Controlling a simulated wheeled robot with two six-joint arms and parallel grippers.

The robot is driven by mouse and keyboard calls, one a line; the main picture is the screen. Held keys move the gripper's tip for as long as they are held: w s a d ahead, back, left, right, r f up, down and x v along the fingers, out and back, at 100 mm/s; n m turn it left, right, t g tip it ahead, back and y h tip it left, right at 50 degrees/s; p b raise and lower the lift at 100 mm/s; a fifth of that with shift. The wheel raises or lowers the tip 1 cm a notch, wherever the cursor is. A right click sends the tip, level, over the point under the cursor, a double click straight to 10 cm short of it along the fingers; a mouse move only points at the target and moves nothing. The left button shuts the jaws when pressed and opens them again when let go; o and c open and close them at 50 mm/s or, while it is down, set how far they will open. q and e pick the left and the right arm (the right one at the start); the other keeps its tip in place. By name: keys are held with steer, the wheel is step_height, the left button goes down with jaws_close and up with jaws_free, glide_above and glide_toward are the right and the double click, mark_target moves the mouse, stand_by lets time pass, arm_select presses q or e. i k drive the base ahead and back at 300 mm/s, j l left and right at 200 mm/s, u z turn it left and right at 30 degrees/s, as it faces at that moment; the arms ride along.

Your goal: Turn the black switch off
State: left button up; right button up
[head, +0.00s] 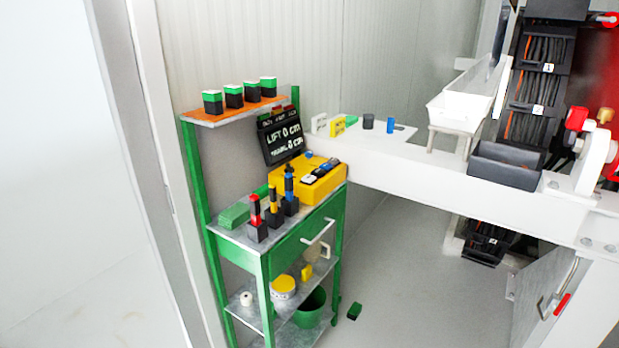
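A yellow box (290,192) sits on the top of a green cart at the centre left. A row of small switches (320,172) in black, white and blue runs along its upper right side. The black ones are small, and I cannot tell which position any of them is in. A blue knob-like part stands at the back of the box. Neither of my grippers is in view.
The green cart (335,225) also bears several upright black blocks with red, yellow and blue tops, and a dark sign (283,140). A shelf (236,111) above holds several green-topped blocks. A white bench (470,190) extends right. A green block (354,311) lies on the floor.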

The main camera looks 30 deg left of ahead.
mark_target(289, 168)
steer(key=i+l+u, duration=0.2)
steer(key=i, duration=0.2)
steer(key=i+l+u, duration=0.15)
steer(key=i, duration=0.25)
steer(key=l, duration=0.1)
